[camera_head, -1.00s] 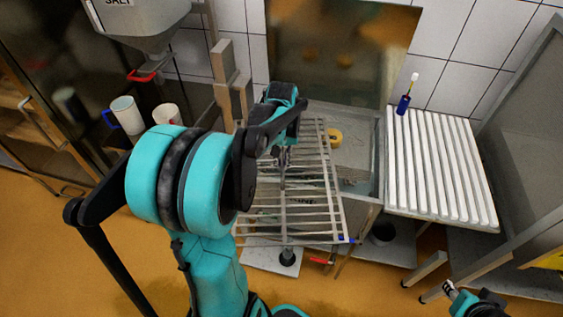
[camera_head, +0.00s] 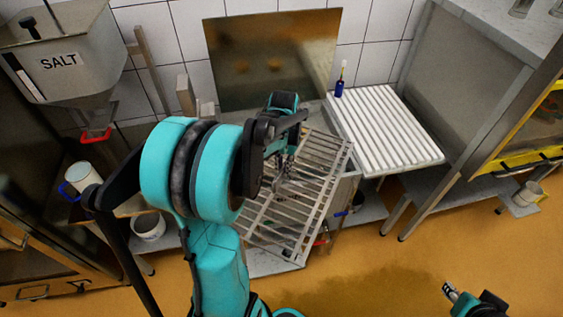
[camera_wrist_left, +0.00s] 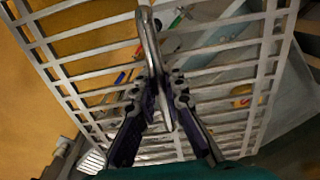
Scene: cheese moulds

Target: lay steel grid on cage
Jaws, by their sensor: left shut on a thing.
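The steel grid (camera_head: 302,197) is a flat rack of parallel metal bars, held tilted in the air in front of the sink. I cannot make out a cage in these views.
A ribbed white draining board (camera_head: 385,128) with a blue brush (camera_head: 340,82) stands right of the sink. A salt hopper (camera_head: 62,60) with a red handle is at the left. A white bucket (camera_head: 148,226) stands below it. The orange floor (camera_head: 370,275) is clear in front.

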